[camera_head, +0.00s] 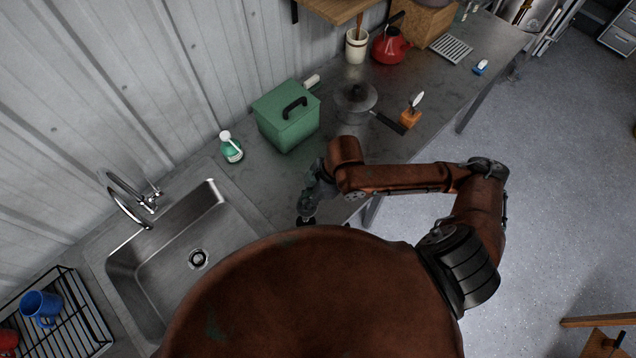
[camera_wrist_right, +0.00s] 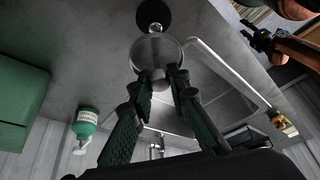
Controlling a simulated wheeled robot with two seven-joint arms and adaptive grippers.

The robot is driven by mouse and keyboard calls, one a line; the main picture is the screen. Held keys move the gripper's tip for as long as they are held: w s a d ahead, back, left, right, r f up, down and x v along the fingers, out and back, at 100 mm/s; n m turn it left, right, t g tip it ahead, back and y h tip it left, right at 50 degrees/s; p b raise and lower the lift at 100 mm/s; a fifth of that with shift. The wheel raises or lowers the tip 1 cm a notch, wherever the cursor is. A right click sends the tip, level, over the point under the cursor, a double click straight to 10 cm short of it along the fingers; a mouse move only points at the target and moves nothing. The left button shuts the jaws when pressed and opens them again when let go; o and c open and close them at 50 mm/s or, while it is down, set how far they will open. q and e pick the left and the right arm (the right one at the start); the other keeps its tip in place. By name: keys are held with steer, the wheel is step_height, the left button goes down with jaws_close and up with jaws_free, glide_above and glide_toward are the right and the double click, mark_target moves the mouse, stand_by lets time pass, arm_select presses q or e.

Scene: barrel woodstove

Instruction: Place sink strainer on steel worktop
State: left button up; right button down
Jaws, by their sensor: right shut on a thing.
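The sink strainer (camera_wrist_right: 158,50) shows in the right wrist view as a round metal basket, with a dark disc (camera_wrist_right: 153,14) just beyond it. My right gripper (camera_wrist_right: 160,82) is shut on the strainer's near end, between the fingertips. In the head view my right gripper (camera_head: 308,202) is above the front edge of the steel worktop (camera_head: 270,180), right of the sink. A small dark part shows under it there. The strainer is mostly hidden in that view. I cannot tell whether it touches the worktop.
The steel sink (camera_head: 165,262) with its tap (camera_head: 130,200) lies to the left. A green box (camera_head: 287,120), a green bottle (camera_head: 231,147) and a saucepan (camera_head: 354,103) stand behind the gripper. A wire rack (camera_head: 70,318) is at the far left.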

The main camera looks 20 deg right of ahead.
steer(key=b, duration=0.1)
steer(key=w+d+f+b, duration=0.1)
steer(key=shift+w+f+b, duration=0.2)
steer(key=shift+f+b, duration=0.05)
steer(key=shift+b, duration=0.05)
steer(key=w+d+f, duration=0.2)
steer(key=w+d+f+p, duration=0.1)
steer(key=w+d+f, duration=0.1)
steer(key=w, duration=0.1)
steer(key=w+d+f+p, duration=0.1)
steer(key=w+d+f, duration=0.1)
steer(key=w, duration=0.1)
steer(key=shift+d+f, duration=0.3)
steer(key=shift+f, duration=0.1)
steer(key=shift+w+d+f, duration=0.25)
steer(key=shift+w+f, duration=0.1)
steer(key=shift+f, duration=0.1)
steer(key=f, duration=0.1)
steer(key=f+p, duration=0.1)
steer(key=f, duration=0.1)
steer(key=shift+w+d, duration=0.15)
steer(key=shift+w, duration=0.05)
arm_select(q)
steer(key=shift+w+f, duration=0.1)
arm_select(e)
steer(key=shift+f, duration=0.3)
steer(key=shift+f, duration=0.15)
steer(key=c, duration=1.8)
jaws_free()
steer(key=shift+c, duration=0.2)
